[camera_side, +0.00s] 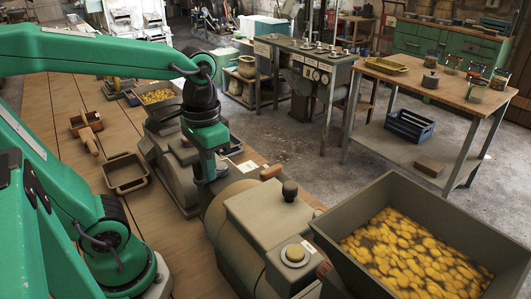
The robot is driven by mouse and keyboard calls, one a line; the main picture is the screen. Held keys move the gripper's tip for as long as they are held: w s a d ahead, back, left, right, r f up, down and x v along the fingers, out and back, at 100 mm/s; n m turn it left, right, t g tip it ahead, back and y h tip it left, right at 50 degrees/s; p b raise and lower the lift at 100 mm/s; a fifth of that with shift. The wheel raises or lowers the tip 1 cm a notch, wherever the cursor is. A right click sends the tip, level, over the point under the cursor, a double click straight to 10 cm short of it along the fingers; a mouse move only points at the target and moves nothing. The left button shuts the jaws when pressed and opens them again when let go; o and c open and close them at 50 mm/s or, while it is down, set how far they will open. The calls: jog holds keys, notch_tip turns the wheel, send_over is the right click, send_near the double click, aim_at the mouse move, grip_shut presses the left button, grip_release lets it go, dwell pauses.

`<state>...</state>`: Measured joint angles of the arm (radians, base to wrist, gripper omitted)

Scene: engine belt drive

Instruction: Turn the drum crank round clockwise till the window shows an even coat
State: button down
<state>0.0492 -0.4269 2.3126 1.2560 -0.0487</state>
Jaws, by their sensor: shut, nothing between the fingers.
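A grey machine with a rounded drum housing (228,212) stands at the bench's front edge, below my gripper. A short wooden handle (271,172) sticks out past its top right side; it looks like the crank grip, but the crank arm is hidden. My gripper (208,180) points down just left of the handle, apart from it, over the drum's far end. Its fingers are shut and empty, though the tips are hard to make out. The window and the coat inside cannot be seen from this side.
A grey hopper (362,206) of yellow-brown pieces stands at the right. An empty tray (125,173) and a wooden tool (88,134) lie on the bench at left.

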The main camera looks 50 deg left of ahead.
aim_at(194, 159)
jog(key=a, duration=0.1)
jog(key=s+a, duration=0.1)
jog(key=shift+s+a, duration=0.15)
jog(key=shift+a, duration=0.9)
jog(key=a, duration=0.1)
jog(key=w+a, duration=0.2)
jog(key=shift+a, duration=0.35)
jog(key=shift+w+a, duration=0.2)
jog(key=shift+w, duration=1.35)
jog(key=shift+w+a, duration=0.15)
jog(key=shift+w, duration=1.35)
